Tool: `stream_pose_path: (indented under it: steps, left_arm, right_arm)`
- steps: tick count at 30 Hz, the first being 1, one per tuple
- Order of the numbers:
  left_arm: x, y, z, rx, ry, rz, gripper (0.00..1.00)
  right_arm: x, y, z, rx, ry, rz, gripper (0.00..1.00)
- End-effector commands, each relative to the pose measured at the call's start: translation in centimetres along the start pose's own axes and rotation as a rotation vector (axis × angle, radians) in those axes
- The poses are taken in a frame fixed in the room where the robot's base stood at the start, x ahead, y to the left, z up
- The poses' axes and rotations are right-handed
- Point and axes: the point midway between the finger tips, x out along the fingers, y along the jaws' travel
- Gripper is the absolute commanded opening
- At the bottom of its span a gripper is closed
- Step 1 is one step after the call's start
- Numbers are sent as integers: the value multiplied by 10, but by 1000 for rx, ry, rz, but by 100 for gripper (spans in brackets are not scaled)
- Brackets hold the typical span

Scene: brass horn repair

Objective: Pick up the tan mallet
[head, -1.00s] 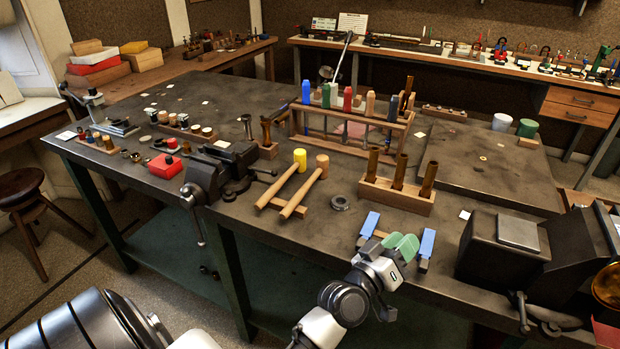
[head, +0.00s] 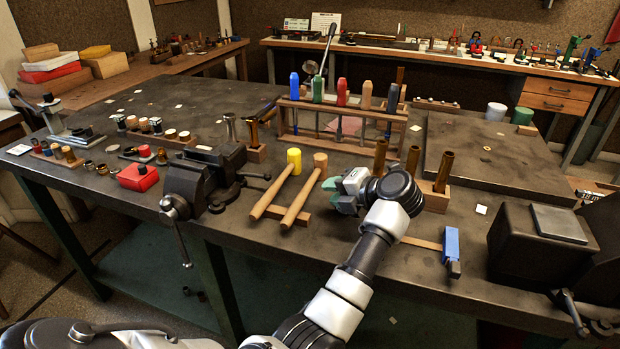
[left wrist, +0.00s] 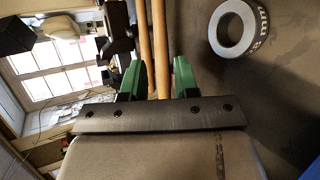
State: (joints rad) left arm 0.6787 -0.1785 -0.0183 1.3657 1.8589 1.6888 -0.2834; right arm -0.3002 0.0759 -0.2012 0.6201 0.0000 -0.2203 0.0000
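The tan mallet (head: 320,160) lies on the bench with its tan head toward the back, its handle raised on a small wooden rest (head: 275,212). A yellow-headed mallet (head: 293,156) lies parallel on its left. My left gripper (head: 338,193), with green fingertips, is just right of the tan mallet's handle in the head view. In the left wrist view the open green fingers (left wrist: 159,80) show with the tan mallet's handle (left wrist: 161,45) lined up between them, apparently beyond the tips. The other handle (left wrist: 143,40) shows beside it. My right gripper is not in view.
A vise (head: 195,185) stands left of the mallets. A rack of coloured-handled tools (head: 345,143) stands behind. A wooden block with brass tubes (head: 436,200) is to the right. A metal ring (left wrist: 232,27) lies near the gripper. A blue-topped piece (head: 451,245) lies front right.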

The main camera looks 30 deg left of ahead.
Motion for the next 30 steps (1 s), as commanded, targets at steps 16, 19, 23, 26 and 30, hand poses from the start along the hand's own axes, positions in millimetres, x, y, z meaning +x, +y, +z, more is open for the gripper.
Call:
stream_pose_path:
  steps: [16, 19, 23, 26, 30]
  left_arm:
    - [70, 3, -3, 2, 3, 8, 30]
    - [84, 1, -4, 1, 2, 6, 30]
    - [95, 0, -3, -1, 0, 4, 30]
    - [97, 0, -3, -2, -1, 4, 30]
    - [97, -1, -3, -2, -1, 3, 30]
  right_arm:
    - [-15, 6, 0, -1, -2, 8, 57]
    - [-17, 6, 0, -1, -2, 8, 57]
    - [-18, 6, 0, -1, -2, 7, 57]
    - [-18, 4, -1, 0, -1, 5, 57]
    - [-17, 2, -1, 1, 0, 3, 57]
